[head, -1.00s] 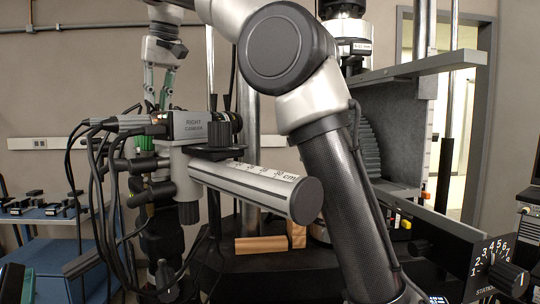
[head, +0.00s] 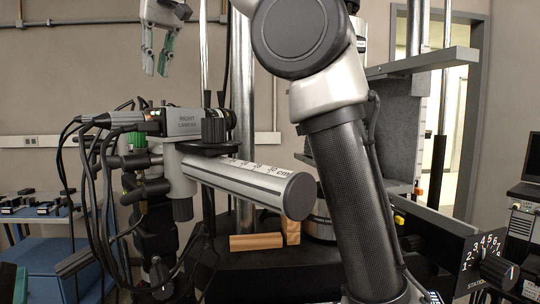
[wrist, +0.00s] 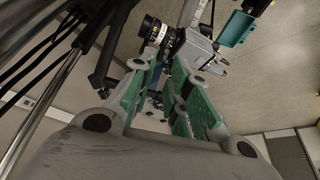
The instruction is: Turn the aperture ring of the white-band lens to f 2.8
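A black lens with a white band (wrist: 157,28) shows in the wrist view, above and beyond the fingertips; its ring markings are too small to read. In the head view no white band is clear; my arm covers the upper middle. The camera marked RIGHT CAMERA (head: 187,121) sits on its mount at left. My gripper (head: 156,70) is high at the upper left, fingers down, above and left of that camera and apart from it. In the wrist view my gripper (wrist: 165,72) has green-padded fingers with a gap between them, and nothing is held.
A grey bar with a cm scale (head: 245,178) juts toward me below the camera. Black cables (head: 95,190) hang at its left. Metal posts (head: 243,90) stand behind. A numbered dial (head: 484,250) is at lower right, a blue cart (head: 60,262) at lower left.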

